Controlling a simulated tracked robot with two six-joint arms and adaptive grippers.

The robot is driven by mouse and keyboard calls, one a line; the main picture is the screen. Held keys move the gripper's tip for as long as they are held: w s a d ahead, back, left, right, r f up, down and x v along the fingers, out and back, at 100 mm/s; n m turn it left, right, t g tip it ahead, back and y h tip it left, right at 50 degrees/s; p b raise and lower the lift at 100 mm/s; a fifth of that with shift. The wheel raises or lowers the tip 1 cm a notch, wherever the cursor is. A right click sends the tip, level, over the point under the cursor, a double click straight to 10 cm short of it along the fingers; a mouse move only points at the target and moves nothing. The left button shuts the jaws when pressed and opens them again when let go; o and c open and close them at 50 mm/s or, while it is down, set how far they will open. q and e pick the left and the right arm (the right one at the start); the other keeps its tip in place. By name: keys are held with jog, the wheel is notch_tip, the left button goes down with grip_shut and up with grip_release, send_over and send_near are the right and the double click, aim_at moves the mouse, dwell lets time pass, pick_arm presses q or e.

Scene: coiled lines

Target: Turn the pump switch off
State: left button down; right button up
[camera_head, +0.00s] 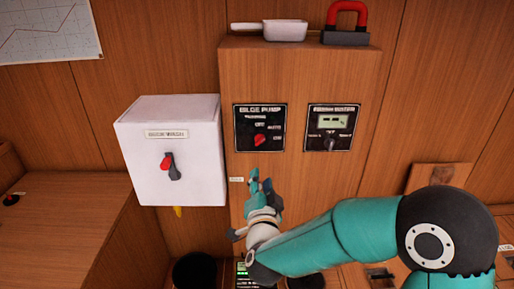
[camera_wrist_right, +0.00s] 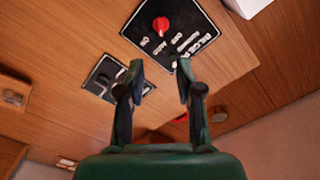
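The bilge pump panel (camera_head: 243,128) is a black plate on the upright wooden cabinet. Its small red knob (camera_head: 259,140) is the pump switch, with several position labels, OFF among them. I cannot tell for sure which label it points at. In the right wrist view the panel (camera_wrist_right: 198,22) and knob (camera_wrist_right: 160,24) are beyond the fingertips. My right gripper (camera_head: 260,181) is just below the panel, apart from the knob. Its two fingers (camera_wrist_right: 160,68) are spread with nothing between them. My left gripper is in neither view.
A second black panel (camera_head: 333,111) with a display and dark knob is to the right. A white box (camera_head: 145,112) with a red-tipped lever (camera_head: 170,166) is to the left. A white scoop (camera_head: 285,30) and a red-handled padlock-shaped object (camera_head: 345,37) sit on the cabinet top.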

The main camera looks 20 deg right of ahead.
aim_at(260, 143)
jog(key=p+x, duration=0.4)
jog(key=x, duration=1.2)
jog(key=shift+w+d+p, duration=0.15)
jog(key=shift+w+p, duration=0.15)
jog(key=shift+p, duration=0.05)
